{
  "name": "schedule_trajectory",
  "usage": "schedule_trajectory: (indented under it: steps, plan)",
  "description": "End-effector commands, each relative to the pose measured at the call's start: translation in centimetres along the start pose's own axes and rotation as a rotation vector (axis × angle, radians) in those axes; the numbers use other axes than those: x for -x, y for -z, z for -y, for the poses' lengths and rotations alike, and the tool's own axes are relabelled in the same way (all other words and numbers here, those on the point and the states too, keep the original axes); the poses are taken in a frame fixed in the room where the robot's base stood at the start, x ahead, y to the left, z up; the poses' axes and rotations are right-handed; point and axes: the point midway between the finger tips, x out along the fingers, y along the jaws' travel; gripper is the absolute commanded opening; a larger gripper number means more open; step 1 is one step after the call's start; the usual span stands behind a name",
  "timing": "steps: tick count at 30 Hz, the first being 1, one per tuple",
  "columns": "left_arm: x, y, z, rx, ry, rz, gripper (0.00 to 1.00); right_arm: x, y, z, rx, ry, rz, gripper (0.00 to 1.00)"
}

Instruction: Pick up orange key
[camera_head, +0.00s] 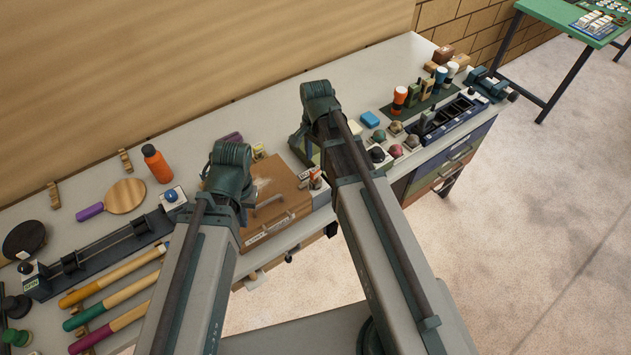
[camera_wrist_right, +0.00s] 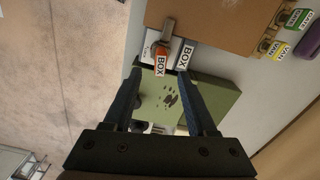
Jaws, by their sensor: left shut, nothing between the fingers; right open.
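The orange key, with an orange tag marked BOX (camera_wrist_right: 161,64), lies on a white block labelled BOX (camera_wrist_right: 184,56) in the right wrist view. It also shows small beside my right arm in the head view (camera_head: 316,183). My right gripper (camera_wrist_right: 161,78) is open, its two fingertips on either side of the tag and just short of it in the picture. Nothing is between its fingers; whether they are level with the key I cannot tell. My left gripper (camera_head: 241,208) is over the left part of the brown case; its fingers are mostly hidden by its own arm.
A brown case (camera_head: 275,203) lies beside the key. A green box (camera_wrist_right: 215,98) with dark marks lies under my right fingers. Yellow VAN (camera_wrist_right: 280,50) and green GATE (camera_wrist_right: 290,19) tags lie farther right. An orange bottle (camera_head: 157,165) stands at left.

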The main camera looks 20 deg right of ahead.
Motion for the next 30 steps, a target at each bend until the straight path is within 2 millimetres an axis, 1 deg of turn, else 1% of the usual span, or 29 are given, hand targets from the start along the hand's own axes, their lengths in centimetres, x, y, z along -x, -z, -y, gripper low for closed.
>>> schedule_trajectory:
  steps: [1, 7, 11, 19, 22, 24, 30]
  plan:
    - [-0.6, 0.0, -0.1, -0.001, 0.000, 0.000, 0.00, -0.6, 0.0, 0.0, 0.000, 0.000, 0.000, 0.57]
    - [-0.6, 0.0, -0.1, -0.001, 0.000, 0.000, 0.00, -0.6, 0.0, 0.0, 0.000, 0.000, 0.000, 0.57]
    - [-1.3, 0.1, -0.1, -0.002, 0.001, 0.000, 0.00, -1.3, 0.0, 0.0, 0.000, 0.000, 0.000, 0.57]
    - [-4.7, 0.3, -0.4, -0.009, 0.002, 0.000, 0.00, -4.7, -0.1, 0.1, 0.001, 0.000, 0.000, 0.57]
    - [-5.6, 0.3, -0.5, -0.012, 0.002, 0.000, 0.00, -5.6, -0.1, 0.1, 0.000, 0.000, 0.000, 0.57]
    - [-5.8, 0.3, -0.5, -0.013, 0.002, 0.000, 0.00, -5.8, -0.1, 0.1, 0.000, 0.000, 0.000, 0.57]
    - [-5.6, 0.3, -0.5, -0.013, 0.002, 0.000, 0.00, -5.6, -0.1, 0.1, 0.000, 0.000, 0.000, 0.57]
